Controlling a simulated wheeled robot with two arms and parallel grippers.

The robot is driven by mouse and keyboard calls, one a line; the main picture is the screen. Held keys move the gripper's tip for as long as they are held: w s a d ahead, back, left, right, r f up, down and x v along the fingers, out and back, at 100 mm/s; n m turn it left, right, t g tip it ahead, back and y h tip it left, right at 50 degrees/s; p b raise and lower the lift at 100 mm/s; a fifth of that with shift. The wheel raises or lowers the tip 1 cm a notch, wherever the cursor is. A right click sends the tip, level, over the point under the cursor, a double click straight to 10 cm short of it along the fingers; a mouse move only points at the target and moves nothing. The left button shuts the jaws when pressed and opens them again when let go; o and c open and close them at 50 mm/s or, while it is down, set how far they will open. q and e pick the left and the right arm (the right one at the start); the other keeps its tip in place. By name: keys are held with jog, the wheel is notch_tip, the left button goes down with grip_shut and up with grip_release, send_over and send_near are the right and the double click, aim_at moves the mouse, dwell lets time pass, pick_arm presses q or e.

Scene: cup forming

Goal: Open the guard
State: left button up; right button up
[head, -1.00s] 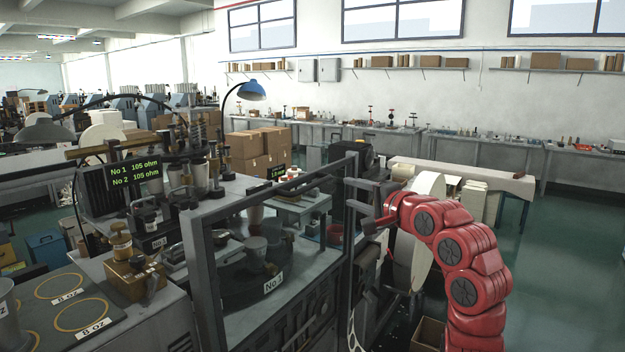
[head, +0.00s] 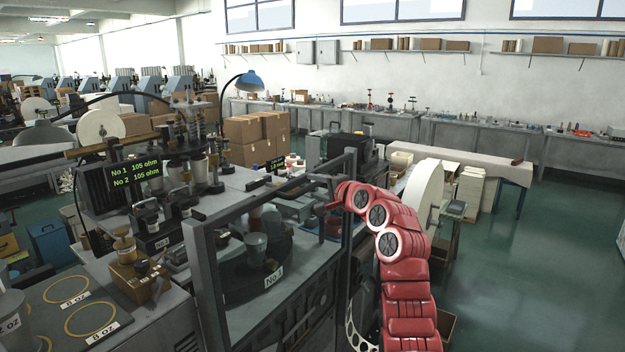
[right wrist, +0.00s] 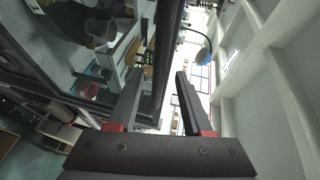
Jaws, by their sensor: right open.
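The guard (head: 272,198) is a dark grey rectangular frame with clear panels, and it stands shut-looking in front of the machine with the No 1 label. My right gripper (head: 322,190) is at the guard's upper right corner, beside its right upright. In the right wrist view, the fingers of my right gripper (right wrist: 157,88) are apart. A dark bar of the guard (right wrist: 168,50) runs lengthwise through the gap between them; I cannot tell whether either finger touches it. My left gripper is not in view.
The machine's table (head: 305,312) carries cups and fixtures behind the guard. A large pale wheel (head: 425,205) stands right of my right arm. Open green floor (head: 540,270) lies at the right.

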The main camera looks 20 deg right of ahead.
jog(key=shift+p+x, duration=0.3)
jog(key=shift+x, duration=0.85)
grip_shut()
jog(key=shift+f, duration=0.1)
dwell(0.6)
